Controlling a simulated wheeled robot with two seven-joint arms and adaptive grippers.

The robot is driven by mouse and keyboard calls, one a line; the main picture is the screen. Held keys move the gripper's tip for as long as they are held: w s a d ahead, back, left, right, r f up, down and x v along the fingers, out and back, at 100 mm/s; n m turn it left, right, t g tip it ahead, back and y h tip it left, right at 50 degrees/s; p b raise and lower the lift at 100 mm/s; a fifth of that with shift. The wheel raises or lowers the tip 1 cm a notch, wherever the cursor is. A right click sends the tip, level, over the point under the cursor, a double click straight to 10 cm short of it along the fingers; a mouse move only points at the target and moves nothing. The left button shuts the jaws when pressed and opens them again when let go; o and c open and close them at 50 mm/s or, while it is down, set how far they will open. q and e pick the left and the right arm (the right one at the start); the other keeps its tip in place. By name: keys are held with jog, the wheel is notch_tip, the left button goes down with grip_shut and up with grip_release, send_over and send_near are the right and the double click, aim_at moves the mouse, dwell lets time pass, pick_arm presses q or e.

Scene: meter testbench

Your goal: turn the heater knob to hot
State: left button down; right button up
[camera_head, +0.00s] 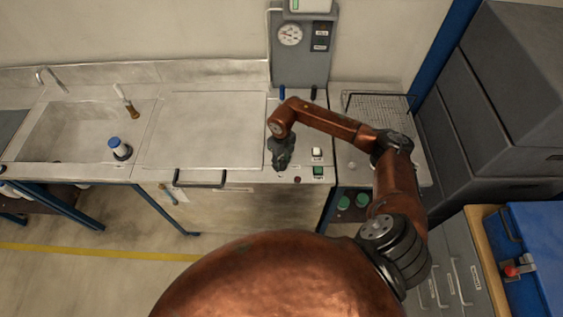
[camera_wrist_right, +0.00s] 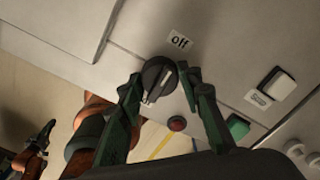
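The heater knob (camera_wrist_right: 158,80) is round and black with a pale pointer line, on the grey bench front. The label "off" (camera_wrist_right: 180,41) is just beyond it, and the line lies roughly along the direction to that label. My right gripper (camera_wrist_right: 161,80) has one fingertip on each side of the knob; firm contact cannot be told. In the head view my right gripper (camera_head: 281,165) points down at the bench's front edge and hides the knob. My left gripper (camera_wrist_right: 42,136) seems to show small at the left of the wrist view; its opening cannot be told.
Right of the knob are a red button (camera_wrist_right: 177,124), a green switch (camera_wrist_right: 237,126) and a white switch (camera_wrist_right: 278,84). A grey panel with a dial gauge (camera_head: 290,34) stands behind. A bar handle (camera_head: 200,179) sticks out to the left. A sink (camera_head: 75,130) is further left.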

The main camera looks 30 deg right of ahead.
jog(key=c, duration=0.6)
jog(key=shift+o, duration=0.2)
